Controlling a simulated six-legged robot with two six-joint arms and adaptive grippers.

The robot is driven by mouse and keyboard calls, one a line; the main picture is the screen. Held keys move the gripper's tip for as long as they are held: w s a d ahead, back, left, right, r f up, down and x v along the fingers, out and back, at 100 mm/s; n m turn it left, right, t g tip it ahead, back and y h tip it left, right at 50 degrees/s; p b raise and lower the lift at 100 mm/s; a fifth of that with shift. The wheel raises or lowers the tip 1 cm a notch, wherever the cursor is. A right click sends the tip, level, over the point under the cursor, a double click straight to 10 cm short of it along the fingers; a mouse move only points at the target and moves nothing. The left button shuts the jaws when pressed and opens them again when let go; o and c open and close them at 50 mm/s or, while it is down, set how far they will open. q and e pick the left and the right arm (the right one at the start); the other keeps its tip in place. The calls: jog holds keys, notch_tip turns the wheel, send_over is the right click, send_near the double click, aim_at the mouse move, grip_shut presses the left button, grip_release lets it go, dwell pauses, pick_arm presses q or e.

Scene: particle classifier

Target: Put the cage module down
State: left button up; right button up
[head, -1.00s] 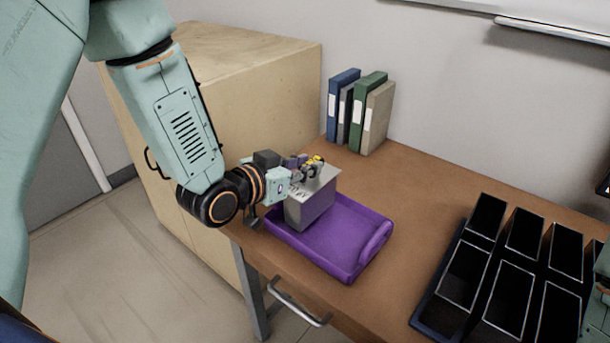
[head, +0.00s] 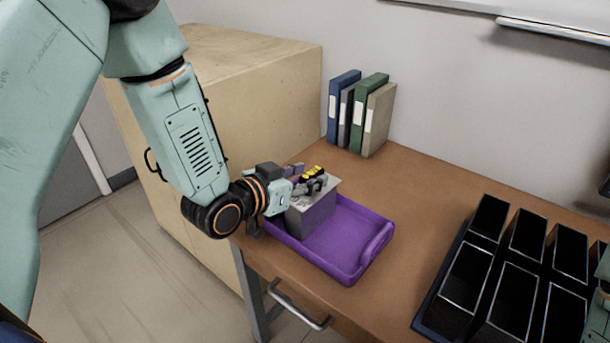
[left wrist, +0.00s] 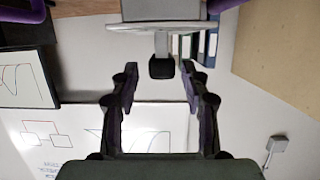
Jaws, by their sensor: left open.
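The cage module (head: 313,214), a grey box with a light flat top, stands in the purple tray (head: 375,250), towards the tray's left side. My left gripper (head: 312,183) is open just above the module's top. In the left wrist view the module's plate (left wrist: 165,27) shows at the top, with a stem and a dark knob (left wrist: 162,68) between the spread fingertips of my left gripper (left wrist: 161,72). The knob has a gap to both fingers. The module's underside is hidden by the tray wall. My right gripper is not in view.
A dark rack of open bins (head: 500,270) stands at the right of the brown table (head: 425,190). Several binders (head: 358,113) stand by the wall. A wooden cabinet (head: 255,75) is behind my left arm. The table between tray and rack is clear.

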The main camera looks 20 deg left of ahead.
pick_arm(q)
jog(key=shift+w+a, duration=0.1)
jog(key=shift+r+p, duration=0.3)
jog(key=shift+r, duration=0.05)
jog(key=p+v, duration=0.4)
jog(key=v, duration=0.8)
